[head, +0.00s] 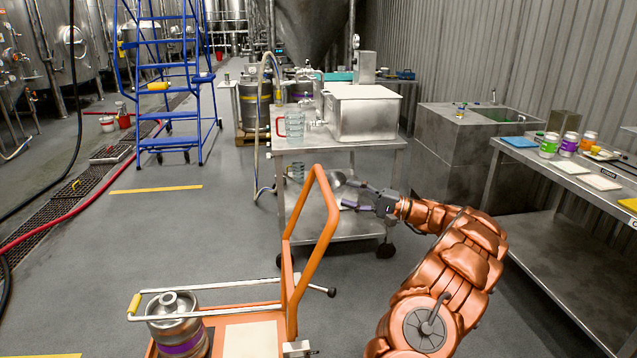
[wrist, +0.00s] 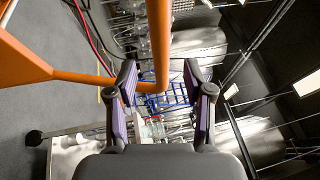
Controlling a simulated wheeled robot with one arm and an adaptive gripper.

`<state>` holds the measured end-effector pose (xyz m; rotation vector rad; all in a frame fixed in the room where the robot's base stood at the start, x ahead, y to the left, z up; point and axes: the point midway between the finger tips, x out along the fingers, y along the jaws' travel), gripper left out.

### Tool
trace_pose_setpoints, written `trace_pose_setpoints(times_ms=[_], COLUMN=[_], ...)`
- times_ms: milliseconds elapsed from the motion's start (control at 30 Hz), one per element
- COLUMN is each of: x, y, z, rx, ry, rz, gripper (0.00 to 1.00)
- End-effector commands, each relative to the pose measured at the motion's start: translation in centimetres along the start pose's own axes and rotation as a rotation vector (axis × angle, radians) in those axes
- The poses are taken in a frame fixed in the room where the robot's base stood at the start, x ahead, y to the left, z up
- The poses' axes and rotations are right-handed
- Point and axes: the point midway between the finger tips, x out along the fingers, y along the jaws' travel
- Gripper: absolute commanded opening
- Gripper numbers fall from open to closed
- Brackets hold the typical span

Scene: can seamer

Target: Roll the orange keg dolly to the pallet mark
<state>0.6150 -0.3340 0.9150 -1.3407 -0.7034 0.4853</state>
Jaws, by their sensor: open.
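The orange keg dolly (head: 326,228) stands at the bottom centre of the head view, its tall bent handle frame upright. A steel keg (head: 178,325) with a purple band sits on its deck, behind a pale bar with a yellow grip. My gripper (head: 347,194) is open and just right of the handle's upper part. In the wrist view the handle tube (wrist: 158,45) appears between the open fingers of my gripper (wrist: 159,80); I cannot tell if it touches them. Yellow floor strips (head: 155,190) lie left of the dolly; which belongs to the pallet mark is unclear.
A wheeled steel table (head: 370,146) with a metal box stands just behind the handle. A blue ladder (head: 165,85) stands at back left. A worktable (head: 575,178) with jars is at right. Hoses (head: 75,207) lie at left. Grey floor left of the dolly is mostly clear.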

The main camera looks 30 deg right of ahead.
Motion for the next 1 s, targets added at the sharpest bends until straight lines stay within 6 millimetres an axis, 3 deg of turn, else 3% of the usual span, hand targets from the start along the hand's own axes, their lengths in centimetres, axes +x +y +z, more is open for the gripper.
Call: trace_pose_setpoints(times_ms=[500,933,1000], x=[6.6,7.5,7.5], y=[-0.1,0.0,0.0], z=[0.1,0.0,0.0], rx=[-0.001,-0.001,-0.001], ry=[-0.005,0.0,0.0], rz=[0.0,0.0,0.0], gripper=[0.52,0.52,0.46])
